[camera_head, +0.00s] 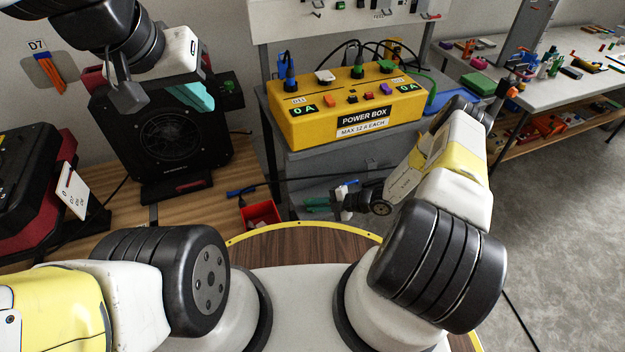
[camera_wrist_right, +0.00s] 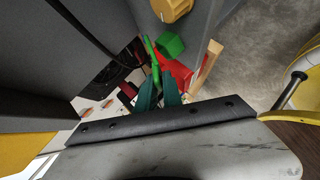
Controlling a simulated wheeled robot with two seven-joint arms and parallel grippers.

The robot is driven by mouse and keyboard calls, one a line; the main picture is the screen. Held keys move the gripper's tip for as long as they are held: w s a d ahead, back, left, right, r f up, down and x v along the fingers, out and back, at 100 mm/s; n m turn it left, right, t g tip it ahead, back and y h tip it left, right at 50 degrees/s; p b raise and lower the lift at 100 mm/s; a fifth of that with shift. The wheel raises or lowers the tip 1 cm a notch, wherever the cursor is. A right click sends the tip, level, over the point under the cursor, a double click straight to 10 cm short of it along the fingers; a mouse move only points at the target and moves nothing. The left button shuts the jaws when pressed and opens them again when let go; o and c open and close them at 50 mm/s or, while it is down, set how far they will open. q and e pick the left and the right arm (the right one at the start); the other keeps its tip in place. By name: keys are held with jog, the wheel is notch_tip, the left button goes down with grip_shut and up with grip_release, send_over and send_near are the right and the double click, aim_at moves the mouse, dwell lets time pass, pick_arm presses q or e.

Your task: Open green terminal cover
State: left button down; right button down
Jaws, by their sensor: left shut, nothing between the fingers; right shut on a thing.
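A small green terminal cover (camera_head: 230,86) sits at the upper right edge of the black fan unit (camera_head: 172,140); whether it is open or closed is too small to tell. My left gripper (camera_head: 208,104) has its teal fingers shut and empty, in front of the unit's top, just left of the cover. My right gripper (camera_head: 308,204) is low in front of the grey stand. In the right wrist view its teal fingers (camera_wrist_right: 160,88) are shut on a thin bright green thing (camera_wrist_right: 152,55), seen only in part.
A yellow power box (camera_head: 300,128) with plugs and cables stands on the grey stand. A red bin (camera_head: 260,214) is on the wooden table (camera_head: 190,212). A black and red case (camera_head: 30,190) is at the left. An orange-tool holder (camera_head: 48,70) hangs on the wall.

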jog(key=shift+w+a+r+m+g+h, duration=0.15)
jog(key=shift+w+r+m+g+h, duration=0.25)
jog(key=shift+w+r+g, duration=0.15)
jog(key=c, duration=1.6)
grip_release()
jog(key=shift+o, duration=0.2)
jog(key=shift+s, duration=0.1)
jog(key=v, duration=0.7)
jog(key=shift+d+r, duration=0.2)
jog(key=shift+d, duration=0.15)
jog(key=shift+c, duration=0.2)
